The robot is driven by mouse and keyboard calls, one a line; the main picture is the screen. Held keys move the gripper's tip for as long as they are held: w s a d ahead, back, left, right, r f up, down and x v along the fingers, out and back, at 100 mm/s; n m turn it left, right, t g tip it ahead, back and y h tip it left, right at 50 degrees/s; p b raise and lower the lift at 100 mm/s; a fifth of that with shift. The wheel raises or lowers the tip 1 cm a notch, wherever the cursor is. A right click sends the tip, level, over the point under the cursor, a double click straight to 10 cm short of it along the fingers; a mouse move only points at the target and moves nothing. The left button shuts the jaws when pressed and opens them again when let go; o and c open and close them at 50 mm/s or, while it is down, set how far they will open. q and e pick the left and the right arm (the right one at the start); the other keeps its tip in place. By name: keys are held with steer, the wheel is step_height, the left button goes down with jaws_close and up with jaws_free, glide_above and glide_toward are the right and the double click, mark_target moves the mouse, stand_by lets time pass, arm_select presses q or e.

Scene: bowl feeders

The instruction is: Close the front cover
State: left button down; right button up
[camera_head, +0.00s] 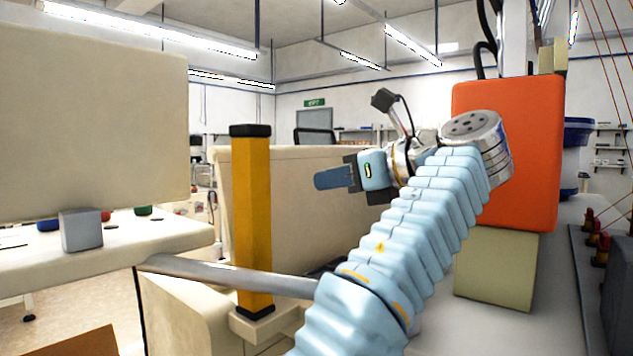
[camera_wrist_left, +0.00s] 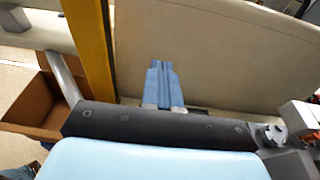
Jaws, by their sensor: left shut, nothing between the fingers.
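A large beige panel (camera_head: 285,215) that looks like the front cover stands upright behind the yellow post, its top edge sloping slightly. It also fills the upper right of the left wrist view (camera_wrist_left: 235,60). My left gripper (camera_head: 326,179) is in front of the panel's upper part, its blue fingers pointing left. In the left wrist view the fingers (camera_wrist_left: 161,70) are together and empty, with the panel behind them. I cannot tell whether they touch it. My arm hides the panel's lower right part. My right gripper is not in view.
A yellow post (camera_head: 252,215) with black ends stands left of my gripper. A metal bar (camera_head: 225,275) runs low past it from a beige console (camera_head: 150,240). An orange box (camera_head: 510,150) stands behind my arm at right. An open brown box (camera_wrist_left: 35,105) lies below.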

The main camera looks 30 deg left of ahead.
arm_select(q)
steer(key=b+x, duration=0.1)
steer(key=x, duration=1.1)
steer(key=shift+a, duration=0.15)
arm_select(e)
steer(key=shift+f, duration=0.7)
arm_select(q)
steer(key=shift+s+f, duration=0.1)
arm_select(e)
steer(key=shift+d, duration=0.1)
